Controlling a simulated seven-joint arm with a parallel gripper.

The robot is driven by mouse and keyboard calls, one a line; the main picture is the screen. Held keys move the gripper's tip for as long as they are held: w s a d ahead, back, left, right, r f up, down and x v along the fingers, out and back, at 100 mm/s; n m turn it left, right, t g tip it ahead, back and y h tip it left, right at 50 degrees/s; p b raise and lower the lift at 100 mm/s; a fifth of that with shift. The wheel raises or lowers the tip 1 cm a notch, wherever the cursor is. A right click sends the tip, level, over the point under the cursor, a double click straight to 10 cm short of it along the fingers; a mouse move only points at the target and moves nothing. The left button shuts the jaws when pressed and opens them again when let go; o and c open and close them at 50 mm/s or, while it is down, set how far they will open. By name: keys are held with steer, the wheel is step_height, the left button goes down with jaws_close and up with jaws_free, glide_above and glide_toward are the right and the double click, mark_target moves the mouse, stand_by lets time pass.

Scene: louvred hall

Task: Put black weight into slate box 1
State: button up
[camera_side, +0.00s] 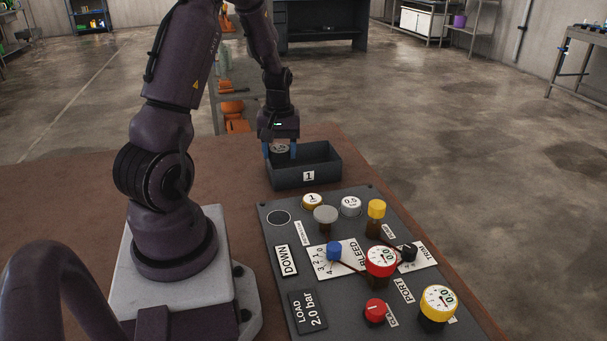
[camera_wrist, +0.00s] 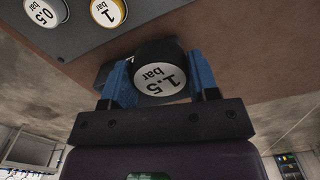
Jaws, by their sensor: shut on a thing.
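The black weight (camera_wrist: 158,55), a short cylinder with a white "1.5 bar" face, is held between the blue fingers of my gripper (camera_wrist: 160,82). In the side view the weight (camera_side: 281,148) and my gripper (camera_side: 281,152) are at the left part of the open slate box 1 (camera_side: 309,179), which carries a white "1" label. The weight looks to be over the box opening, near rim height. I cannot tell whether it is above the rim or slightly inside. The box floor is mostly hidden.
A dark control panel (camera_side: 289,237) lies in front of the box with gauges, knobs and levers. A yellow "1 bar" weight (camera_side: 312,201) and a white "0.5 bar" weight (camera_side: 350,205) sit on it near the box. The brown tabletop (camera_side: 60,210) is clear at left.

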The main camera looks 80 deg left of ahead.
mark_target(303, 164)
steer(key=shift+w+a+m, duration=0.15)
steer(key=shift+a+m, duration=0.25)
steer(key=shift+m, duration=0.2)
steer(key=shift+w+a, duration=0.15)
steer(key=shift+a, duration=0.05)
steer(key=w+a+f, duration=0.2)
steer(key=a+f, duration=0.1)
steer(key=w+a+f, duration=0.3)
steer(key=a, duration=0.1)
steer(key=w+a+f, duration=0.3)
steer(key=shift+a+f, duration=0.2)
steer(key=shift+a, duration=0.05)
steer(key=shift+w+a+f+m, duration=0.15)
steer(key=shift+f+m, duration=0.15)
steer(key=shift+f, duration=1.4)
